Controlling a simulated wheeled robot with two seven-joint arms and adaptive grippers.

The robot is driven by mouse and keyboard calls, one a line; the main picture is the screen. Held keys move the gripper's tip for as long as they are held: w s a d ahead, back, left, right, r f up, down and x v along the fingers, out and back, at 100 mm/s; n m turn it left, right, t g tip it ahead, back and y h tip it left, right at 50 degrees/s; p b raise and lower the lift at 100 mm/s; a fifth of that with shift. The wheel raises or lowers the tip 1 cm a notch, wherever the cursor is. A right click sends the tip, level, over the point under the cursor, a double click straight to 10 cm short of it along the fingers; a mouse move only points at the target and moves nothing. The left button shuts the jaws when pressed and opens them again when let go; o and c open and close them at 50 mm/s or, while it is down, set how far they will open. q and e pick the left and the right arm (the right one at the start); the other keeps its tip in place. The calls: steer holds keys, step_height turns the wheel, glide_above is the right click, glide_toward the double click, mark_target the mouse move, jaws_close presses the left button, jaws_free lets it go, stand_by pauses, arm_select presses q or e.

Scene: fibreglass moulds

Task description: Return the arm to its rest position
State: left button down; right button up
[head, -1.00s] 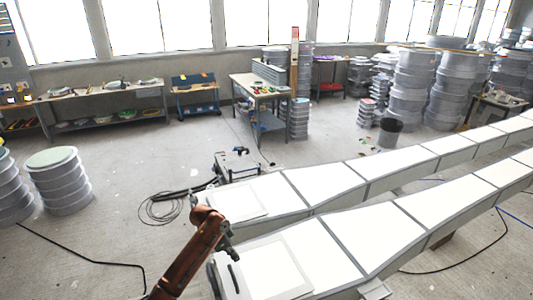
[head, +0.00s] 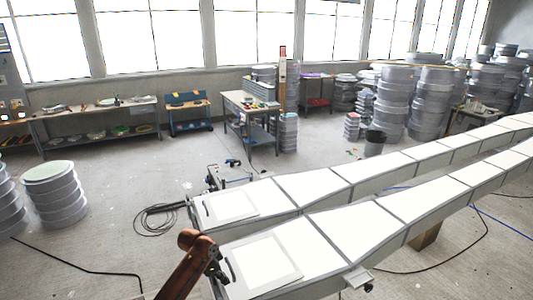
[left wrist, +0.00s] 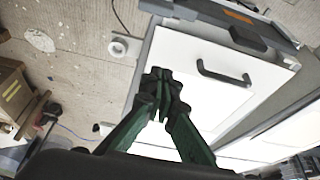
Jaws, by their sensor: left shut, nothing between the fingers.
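My left arm (head: 186,268), reddish brown, comes in from the bottom edge of the head view, left of centre. Its dark left gripper (head: 216,262) is small there, beside the near end of the front mould (head: 310,238). In the left wrist view the green-and-black fingers of my left gripper (left wrist: 161,82) meet at their tips, with nothing between them. They appear in front of a white panel (left wrist: 205,72) with a black handle (left wrist: 223,74). I cannot tell the gap to the panel. My right gripper is in neither view.
A second long white mould (head: 325,185) runs behind the front one. Cables (head: 160,218) lie on the floor at its near end. Stacked grey rings (head: 57,193) stand at left, more at right. Benches (head: 98,120) line the back wall. Open floor lies at left.

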arm_select(q)
steer(key=s+a+f+n, duration=0.3)
steer(key=s+f+n, duration=0.1)
steer(key=s+f, duration=1.25)
steer(key=s+a+r+n+t+y, duration=0.15)
steer(key=s+a+n, duration=0.25)
steer(key=s+a, duration=0.7)
steer(key=s+a+r+n+y, duration=0.25)
steer(key=s+a+n, duration=0.25)
steer(key=s, duration=1.3)
step_height(320, 180, down, 36)
steer(key=d+m+b, duration=0.1)
steer(key=d+b, duration=0.1)
steer(key=b, duration=0.6)
steer(key=s+f+g+b, duration=0.1)
steer(key=s+f+b, duration=0.2)
steer(key=s+f, duration=0.7)
steer(key=s+f+g+b, duration=0.1)
steer(key=s+f+b, duration=0.2)
steer(key=s+f, duration=0.7)
step_height(320, 180, down, 7)
steer(key=shift+s+a+f+m+b, duration=0.15)
steer(key=shift+s+a+m+b, duration=0.15)
steer(key=shift+s+m+b, duration=0.1)
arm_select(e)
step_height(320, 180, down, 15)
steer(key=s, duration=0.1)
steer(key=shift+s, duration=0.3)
